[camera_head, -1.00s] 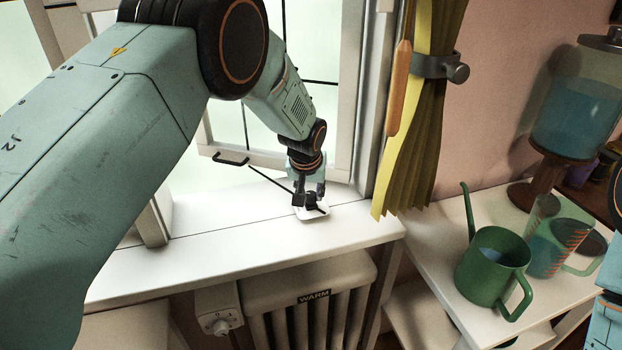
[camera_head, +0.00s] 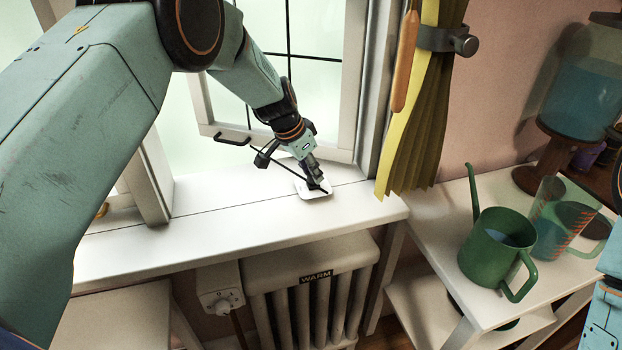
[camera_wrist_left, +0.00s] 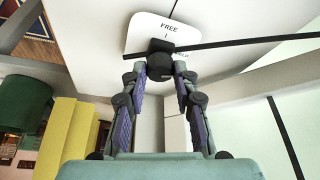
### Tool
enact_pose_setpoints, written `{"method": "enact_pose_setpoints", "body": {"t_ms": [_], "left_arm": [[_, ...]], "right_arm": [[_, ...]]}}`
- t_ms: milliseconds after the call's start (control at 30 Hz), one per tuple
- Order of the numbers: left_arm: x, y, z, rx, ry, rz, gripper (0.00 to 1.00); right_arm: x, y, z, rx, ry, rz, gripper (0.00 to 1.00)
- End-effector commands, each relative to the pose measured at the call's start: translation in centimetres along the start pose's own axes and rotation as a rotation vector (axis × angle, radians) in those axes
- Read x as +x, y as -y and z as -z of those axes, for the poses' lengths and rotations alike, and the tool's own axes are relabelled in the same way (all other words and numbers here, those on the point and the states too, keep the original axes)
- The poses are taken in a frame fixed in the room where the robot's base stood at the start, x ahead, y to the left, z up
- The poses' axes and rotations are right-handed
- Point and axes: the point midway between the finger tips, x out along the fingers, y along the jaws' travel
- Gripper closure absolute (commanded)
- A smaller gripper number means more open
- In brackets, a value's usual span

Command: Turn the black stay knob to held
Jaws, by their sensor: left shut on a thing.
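The black stay knob (camera_wrist_left: 160,66) sits on a white plate (camera_wrist_left: 143,36) on the window sill. In the left wrist view, "FREE" reads at the top of the plate, and a second label below is mostly hidden by the knob and the black stay rod (camera_wrist_left: 240,43). My left gripper (camera_head: 314,180) comes down on the knob from the upper left, tilted. Its fingers (camera_wrist_left: 160,75) are shut on the knob from both sides. In the head view the fingers hide most of the knob. My right gripper is out of view.
The open window sash (camera_head: 340,110) stands behind the gripper, with a black handle (camera_head: 232,138). A yellow curtain (camera_head: 415,150) hangs to the right. A green watering can (camera_head: 490,262) and measuring jug (camera_head: 550,225) stand on the right shelf. A radiator (camera_head: 315,270) is below the sill (camera_head: 230,225).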

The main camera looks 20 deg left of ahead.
Motion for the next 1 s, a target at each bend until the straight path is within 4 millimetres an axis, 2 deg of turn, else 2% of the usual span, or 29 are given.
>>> {"method": "enact_pose_setpoints", "body": {"t_ms": [33,100,333,633,1000], "left_arm": [[0.2,0.3,0.3,0.037,-0.012,-0.006,1.0],[0.1,0.4,0.3,0.09,-0.011,-0.027,1.0],[0.0,0.4,0.4,0.23,-0.009,-0.084,1.0],[-0.1,0.4,0.4,0.325,-0.008,-0.124,1.0],[-0.2,0.3,0.4,0.344,-0.006,-0.134,1.0]], "right_arm": [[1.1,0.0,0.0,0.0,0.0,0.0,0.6],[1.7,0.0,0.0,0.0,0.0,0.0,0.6],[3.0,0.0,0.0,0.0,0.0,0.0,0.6],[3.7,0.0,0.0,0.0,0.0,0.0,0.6],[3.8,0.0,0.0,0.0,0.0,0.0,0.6]]}}
